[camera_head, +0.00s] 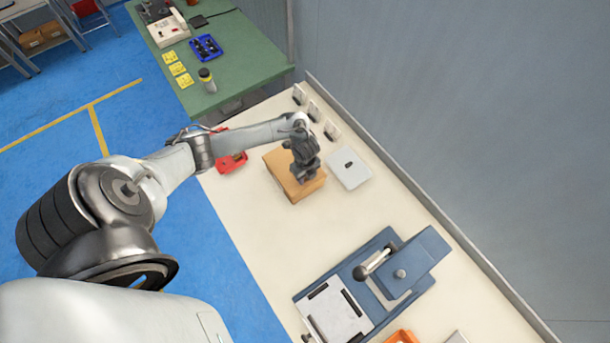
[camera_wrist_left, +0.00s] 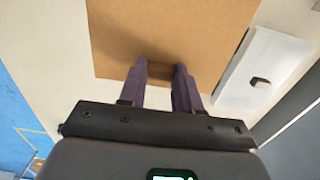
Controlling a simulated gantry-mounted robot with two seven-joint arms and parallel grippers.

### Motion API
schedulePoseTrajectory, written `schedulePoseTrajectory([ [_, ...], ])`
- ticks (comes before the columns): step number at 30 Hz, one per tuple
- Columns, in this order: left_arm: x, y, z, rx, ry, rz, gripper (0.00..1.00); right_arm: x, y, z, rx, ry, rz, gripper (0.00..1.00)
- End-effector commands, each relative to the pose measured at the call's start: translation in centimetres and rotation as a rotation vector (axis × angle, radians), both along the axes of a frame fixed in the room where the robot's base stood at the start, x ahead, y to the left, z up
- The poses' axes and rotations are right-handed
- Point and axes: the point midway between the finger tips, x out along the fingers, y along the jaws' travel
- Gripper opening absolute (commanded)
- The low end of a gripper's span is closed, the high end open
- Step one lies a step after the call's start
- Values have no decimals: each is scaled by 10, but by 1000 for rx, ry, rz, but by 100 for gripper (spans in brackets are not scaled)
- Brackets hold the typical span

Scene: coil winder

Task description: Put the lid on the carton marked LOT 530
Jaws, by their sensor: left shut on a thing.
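A brown carton (camera_head: 300,191) stands on the cream bench in the head view, with a flat brown top. My left gripper (camera_head: 304,176) is over its near right part, pointing down. In the left wrist view the brown lid (camera_wrist_left: 165,28) fills the upper middle. My left gripper (camera_wrist_left: 160,75) is shut on a small darker brown part at its near edge. Whether the lid rests on the carton or is just above it, I cannot tell. No LOT 530 marking is legible. My right gripper is not in view.
A flat pale panel with a dark knob (camera_head: 349,168) lies right of the carton. A red item (camera_head: 232,162) is on its left. Small white holders (camera_head: 314,112) line the wall. A blue machine (camera_head: 402,272) stands nearer. The bench between is clear.

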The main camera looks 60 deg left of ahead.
Motion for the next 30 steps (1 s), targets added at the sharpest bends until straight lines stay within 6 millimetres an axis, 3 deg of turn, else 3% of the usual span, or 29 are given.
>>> schedulePoseTrajectory([
  [14, 0, 0, -3, 0, 0, 0, 4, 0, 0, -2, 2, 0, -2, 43],
  [15, 0, 0, -3, 0, 0, 0, 39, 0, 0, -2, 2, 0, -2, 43],
  [18, 0, 0, -3, 0, 0, 0, 54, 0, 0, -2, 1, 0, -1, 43],
  [20, 0, 0, -3, 0, 0, 0, 63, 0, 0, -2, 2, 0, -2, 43],
  [26, 0, 0, -3, 0, 0, 0, 63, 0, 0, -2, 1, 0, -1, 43],
  [30, 0, 0, -3, 0, 0, 0, 84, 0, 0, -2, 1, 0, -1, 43],
])
